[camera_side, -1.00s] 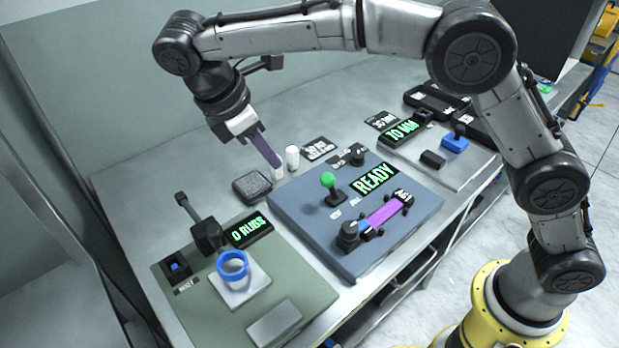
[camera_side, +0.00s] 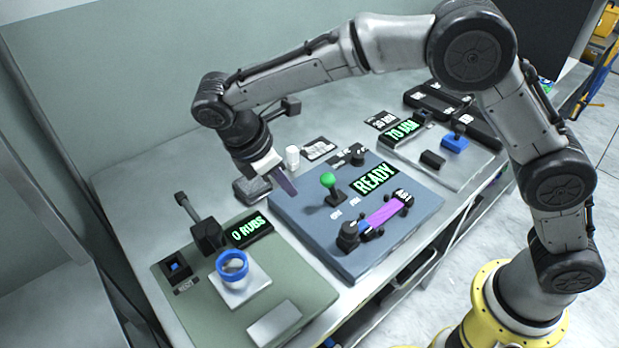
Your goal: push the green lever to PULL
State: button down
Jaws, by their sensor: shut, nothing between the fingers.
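The green lever (camera_side: 328,181) is a green ball on a short dark stem, standing on the blue-grey panel (camera_side: 320,240) in the middle of the table. Small white labels lie in front of its base, too small to read for sure. A display reading READY (camera_side: 375,178) is to its right. My gripper (camera_side: 296,207) is shut and empty. It points down over the left part of the panel, to the left of the lever and apart from it. Whether its tips touch the panel I cannot tell.
A purple strip (camera_side: 384,215) lies between black holders at the panel's front. A green board (camera_side: 210,318) with a blue ring (camera_side: 232,264) and a 0 RUBS display (camera_side: 250,229) is at left. A white cylinder (camera_side: 292,157) and dark block (camera_side: 250,190) stand behind my gripper.

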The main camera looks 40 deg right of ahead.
aim_at(330, 189)
jog(key=d, duration=0.1)
jog(key=d+f, duration=0.1)
jog(key=d, duration=0.1)
jog(key=shift+s+d+f, duration=0.1)
jog(key=shift+s+f, duration=0.1)
jog(key=shift+s, duration=0.1)
jog(key=shift+s+d+r, duration=0.15)
jog(key=shift+d, duration=0.6)
jog(key=shift+d, duration=0.1)
jog(key=shift+d+r+y, duration=0.2)
jog(key=shift+y, duration=0.2)
